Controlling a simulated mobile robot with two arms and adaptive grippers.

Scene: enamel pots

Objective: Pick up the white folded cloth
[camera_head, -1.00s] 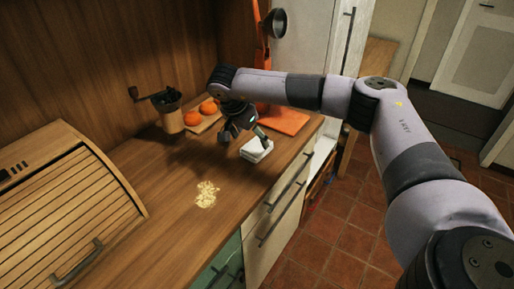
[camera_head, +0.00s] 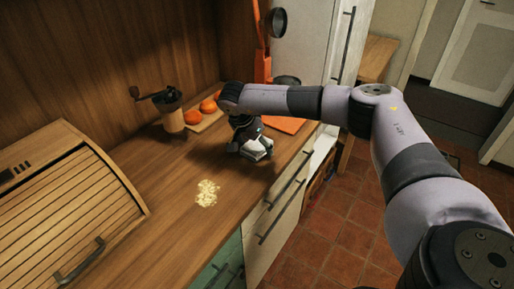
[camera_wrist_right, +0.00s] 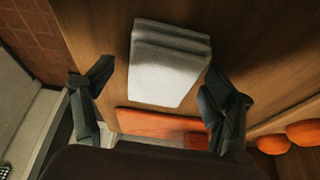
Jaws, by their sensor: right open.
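The white folded cloth (camera_wrist_right: 165,75) lies on the wooden counter as a small stack of layers. In the head view the cloth (camera_head: 262,153) is partly hidden by my right gripper (camera_head: 250,146), which is right over it. In the right wrist view my right gripper (camera_wrist_right: 158,105) is open, one finger to each side of the cloth, with gaps between the fingers and the cloth. My left gripper is not in view.
Spilled crumbs (camera_head: 207,193) lie on the counter in front. A coffee grinder (camera_head: 172,115), oranges on a board (camera_head: 208,122) and an orange board (camera_head: 287,125) stand behind. A bread box (camera_head: 70,205) fills the left. The counter's right edge is close to the cloth.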

